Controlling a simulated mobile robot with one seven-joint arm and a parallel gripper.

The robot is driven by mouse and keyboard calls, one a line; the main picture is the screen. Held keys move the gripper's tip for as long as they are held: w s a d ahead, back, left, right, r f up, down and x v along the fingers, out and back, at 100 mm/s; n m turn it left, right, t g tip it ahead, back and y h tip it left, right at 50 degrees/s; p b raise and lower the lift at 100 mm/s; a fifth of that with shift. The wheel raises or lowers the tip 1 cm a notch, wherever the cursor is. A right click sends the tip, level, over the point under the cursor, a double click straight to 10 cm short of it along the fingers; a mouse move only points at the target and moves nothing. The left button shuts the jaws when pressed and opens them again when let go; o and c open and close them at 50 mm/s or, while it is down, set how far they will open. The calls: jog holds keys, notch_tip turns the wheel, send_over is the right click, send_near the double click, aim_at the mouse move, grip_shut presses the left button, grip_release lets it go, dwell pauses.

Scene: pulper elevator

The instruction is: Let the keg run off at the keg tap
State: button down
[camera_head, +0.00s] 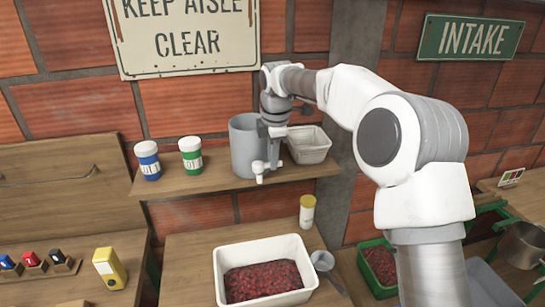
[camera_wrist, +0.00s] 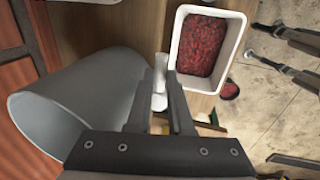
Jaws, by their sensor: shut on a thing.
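The keg (camera_head: 243,148) is a grey open-topped cylinder standing on a wooden shelf, and it fills the left of the wrist view (camera_wrist: 70,100). Its white keg tap (camera_head: 260,170) sticks out low at the front. My gripper (camera_head: 274,133) reaches down from above, close against the keg's front right side. In the wrist view its dark fingers (camera_wrist: 161,100) are closed around a white part of the tap (camera_wrist: 160,76). The exact contact is partly hidden by the fingers. I cannot see any liquid flowing.
A white tub of red berries (camera_head: 263,239) stands on the counter below the shelf (camera_head: 220,185). A blue jar (camera_head: 147,160) and a green jar (camera_head: 190,155) stand left of the keg. A white basket (camera_head: 309,145) stands close on its right. A yellow-capped bottle (camera_head: 307,211) is below.

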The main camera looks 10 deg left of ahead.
jog(key=shift+s+m+h+p, duration=0.2)
jog(key=shift+s+m+p, duration=0.2)
jog(key=shift+m, duration=0.85)
jog(key=shift+s+m+h+p, duration=0.25)
jog(key=shift+s+m, duration=0.15)
jog(key=shift+m, duration=0.85)
jog(key=shift+d, duration=0.1)
jog(key=c, duration=1.1)
grip_release()
jog(key=s+r, duration=0.1)
jog(key=r, duration=0.4)
jog(key=s+r, duration=0.1)
jog(key=r, duration=0.5)
jog(key=s+r, duration=0.1)
jog(key=r, duration=0.5)
jog(key=shift+s+p, duration=0.25)
jog(key=shift+p, duration=0.15)
jog(key=shift+d, duration=0.1)
